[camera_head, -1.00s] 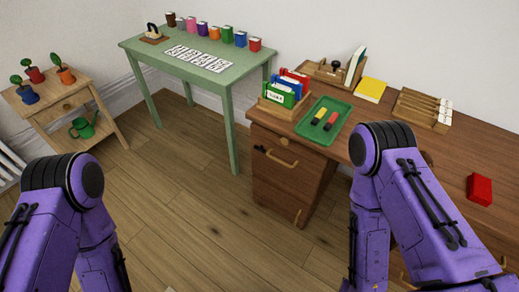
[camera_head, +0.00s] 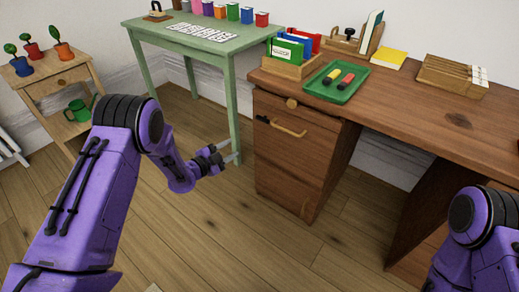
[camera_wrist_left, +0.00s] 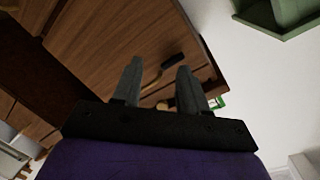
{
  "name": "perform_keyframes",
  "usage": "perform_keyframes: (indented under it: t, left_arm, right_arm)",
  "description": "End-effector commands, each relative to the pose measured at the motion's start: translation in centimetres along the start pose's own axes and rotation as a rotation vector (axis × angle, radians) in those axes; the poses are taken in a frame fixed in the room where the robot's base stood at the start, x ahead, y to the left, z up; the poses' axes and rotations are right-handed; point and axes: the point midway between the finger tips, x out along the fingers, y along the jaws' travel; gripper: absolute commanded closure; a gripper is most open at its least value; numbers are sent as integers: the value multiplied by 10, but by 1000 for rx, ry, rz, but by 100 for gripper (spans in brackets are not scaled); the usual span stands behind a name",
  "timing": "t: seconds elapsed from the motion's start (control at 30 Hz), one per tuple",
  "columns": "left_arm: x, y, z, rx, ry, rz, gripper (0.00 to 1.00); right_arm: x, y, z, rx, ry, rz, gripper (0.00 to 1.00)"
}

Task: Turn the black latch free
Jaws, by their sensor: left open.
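The black latch (camera_head: 262,119) is a small dark piece on the upper front of the brown desk's cabinet (camera_head: 285,165), at the left end of a brass handle (camera_head: 288,128). In the left wrist view a dark latch piece (camera_wrist_left: 172,60) shows between and just beyond the fingertips, beside the brass handle (camera_wrist_left: 152,78). My left gripper (camera_head: 233,155) is open and empty, left of the cabinet front and apart from the latch; its two grey fingers (camera_wrist_left: 160,64) point toward the cabinet in the wrist view. My right gripper is out of view; only part of the right arm shows.
A round knob (camera_head: 292,103) sits above the handle. The desktop holds a green tray (camera_head: 348,93) with two markers and a file box (camera_head: 290,68). A green table (camera_head: 150,35) stands left of the desk, its near leg close behind my left gripper. The floor before the cabinet is clear.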

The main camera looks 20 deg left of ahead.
Motion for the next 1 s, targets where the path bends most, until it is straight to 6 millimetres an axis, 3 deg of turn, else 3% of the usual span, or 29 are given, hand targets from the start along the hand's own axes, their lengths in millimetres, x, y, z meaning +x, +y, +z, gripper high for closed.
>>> perform_keyframes:
  t: [0.03,0.1,0.2,0.3,0.47,0.8,1.0]
  left_arm:
    - [20,-1,15,177,98,-9,57]
    - [32,-22,8,411,210,-11,57]
    - [39,-40,0,639,309,-11,57]
    - [41,-50,-6,745,352,-11,57]
    - [61,-48,-16,767,363,-7,57]
    - [127,-40,-36,762,359,-6,57]
    - [139,-40,-42,757,358,-8,57]
  right_arm:
    - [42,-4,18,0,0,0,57]
    - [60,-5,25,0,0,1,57]
    - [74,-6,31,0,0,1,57]
    - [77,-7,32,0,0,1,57]
    - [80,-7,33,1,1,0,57]
    - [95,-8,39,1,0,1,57]
    - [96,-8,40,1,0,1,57]
